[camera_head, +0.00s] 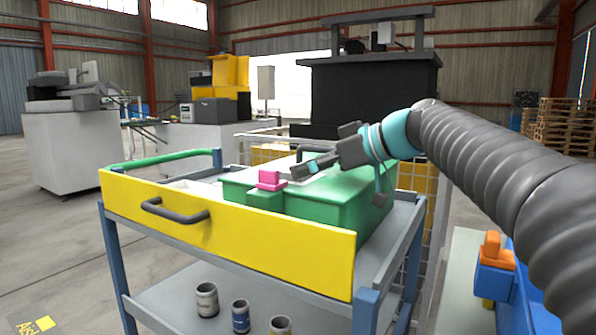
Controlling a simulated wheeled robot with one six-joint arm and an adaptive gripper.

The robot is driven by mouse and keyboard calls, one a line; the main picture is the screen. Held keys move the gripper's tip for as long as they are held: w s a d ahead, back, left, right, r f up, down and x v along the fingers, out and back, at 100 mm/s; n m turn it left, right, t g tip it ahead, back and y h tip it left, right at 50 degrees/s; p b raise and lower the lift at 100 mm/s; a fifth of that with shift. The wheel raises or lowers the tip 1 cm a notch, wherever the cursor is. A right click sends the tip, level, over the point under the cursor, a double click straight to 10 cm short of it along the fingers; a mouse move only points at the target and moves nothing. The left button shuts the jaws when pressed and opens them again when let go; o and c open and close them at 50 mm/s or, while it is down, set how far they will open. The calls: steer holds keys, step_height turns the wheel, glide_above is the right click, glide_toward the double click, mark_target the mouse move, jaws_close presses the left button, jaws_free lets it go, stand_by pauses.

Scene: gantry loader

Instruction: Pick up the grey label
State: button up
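My gripper (302,171) reaches in from the right, low over a green case (335,205) on the cart. Its dark grey fingers point left, close to the case's top. I cannot tell whether they are open or shut, or whether they touch anything. A pale grey flat patch (322,172) shows on or just above the case's top, beside and partly behind the fingers. It may be the grey label, but it is too small and too covered to be sure.
A pink block (269,179) sits on the case's front left, close to my fingertips. The cart has a yellow front panel (230,235) with a dark handle. Several cans (207,300) stand on its lower shelf. An orange clamp-like part (494,252) is at right.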

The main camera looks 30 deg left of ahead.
steer(key=shift+a+f, duration=0.2)
steer(key=shift+a, duration=0.35)
steer(key=shift+d, duration=0.1)
steer(key=c, duration=1.1)
step_height(320, 180, up, 14)
steer(key=p, duration=0.2)
steer(key=shift+p, duration=0.4)
stand_by(0.5)
